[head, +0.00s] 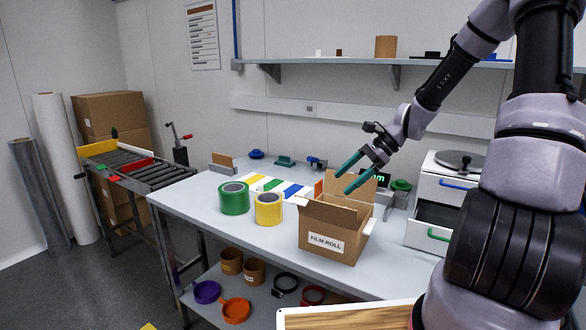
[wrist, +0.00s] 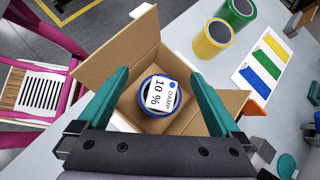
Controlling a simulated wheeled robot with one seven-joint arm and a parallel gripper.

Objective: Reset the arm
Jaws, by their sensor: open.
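My gripper (head: 349,175) is in the air just above the open cardboard box labelled FILM ROLL (head: 329,233). Its two green fingers are spread apart with nothing between them. In the wrist view, my gripper (wrist: 164,98) is over the same box (wrist: 119,65), one finger to each side of the opening. Inside the box lies a blue roll (wrist: 147,107) with a white tag reading DAMP 10 %. The head view does not show the inside of the box.
A green roll (head: 234,199) and a yellow roll (head: 268,209) stand left of the box on the grey table (head: 232,233). A mat with coloured stripes (head: 272,187) lies behind them. A white drawer unit (head: 436,190) stands right of the box. A wall shelf (head: 345,64) runs above.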

